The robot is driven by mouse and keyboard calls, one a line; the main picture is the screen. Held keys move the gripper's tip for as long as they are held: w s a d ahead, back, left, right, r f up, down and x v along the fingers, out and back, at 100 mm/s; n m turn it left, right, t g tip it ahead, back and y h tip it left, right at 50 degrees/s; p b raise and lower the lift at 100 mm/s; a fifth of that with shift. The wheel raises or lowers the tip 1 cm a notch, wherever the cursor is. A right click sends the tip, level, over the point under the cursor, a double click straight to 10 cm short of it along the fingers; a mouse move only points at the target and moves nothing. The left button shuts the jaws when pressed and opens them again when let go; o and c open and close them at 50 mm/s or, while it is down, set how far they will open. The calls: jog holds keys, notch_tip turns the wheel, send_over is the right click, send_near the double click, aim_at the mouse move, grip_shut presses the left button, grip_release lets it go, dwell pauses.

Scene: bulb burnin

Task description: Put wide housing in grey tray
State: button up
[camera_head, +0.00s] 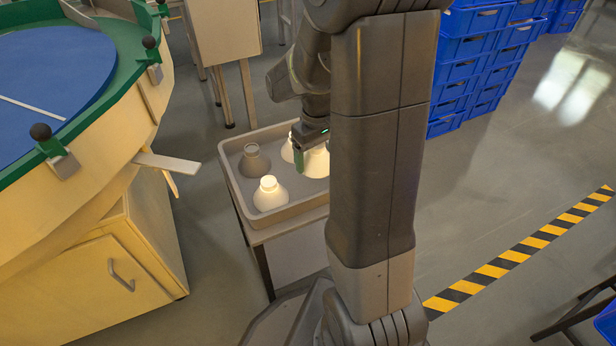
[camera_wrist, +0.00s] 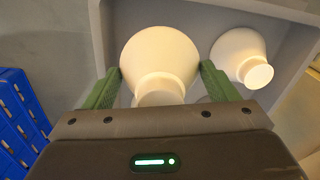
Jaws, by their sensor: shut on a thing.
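A pale, flared wide housing (camera_wrist: 160,55) sits between the two green fingers of my gripper (camera_wrist: 160,78) in the wrist view. The fingers are shut on its sides, with its narrow neck towards my wrist. In the head view this housing (camera_head: 318,163) is partly hidden behind my arm. The grey tray (camera_head: 291,212) stands on a small table, and the held housing is over or inside its right part; I cannot tell whether it touches the floor of the tray. The tray's wall (camera_wrist: 103,40) shows around the housing in the wrist view.
The tray also holds a lit white housing (camera_head: 270,195), a grey housing (camera_head: 254,161) and another pale one (camera_head: 288,150). A round blue-topped table (camera_head: 60,85) is at left. Blue crates (camera_head: 470,65) are stacked at back right. The right floor is open beside a striped line (camera_head: 520,250).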

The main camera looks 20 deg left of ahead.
aim_at(316, 183)
jog(key=shift+f+b, duration=1.2)
jog(key=shift+f, duration=2)
jog(key=shift+f, duration=0.2)
jog(key=o, duration=0.7)
notch_tip(316, 183, up, 12)
jog(key=p, duration=0.5)
jog(key=shift+r, duration=0.2)
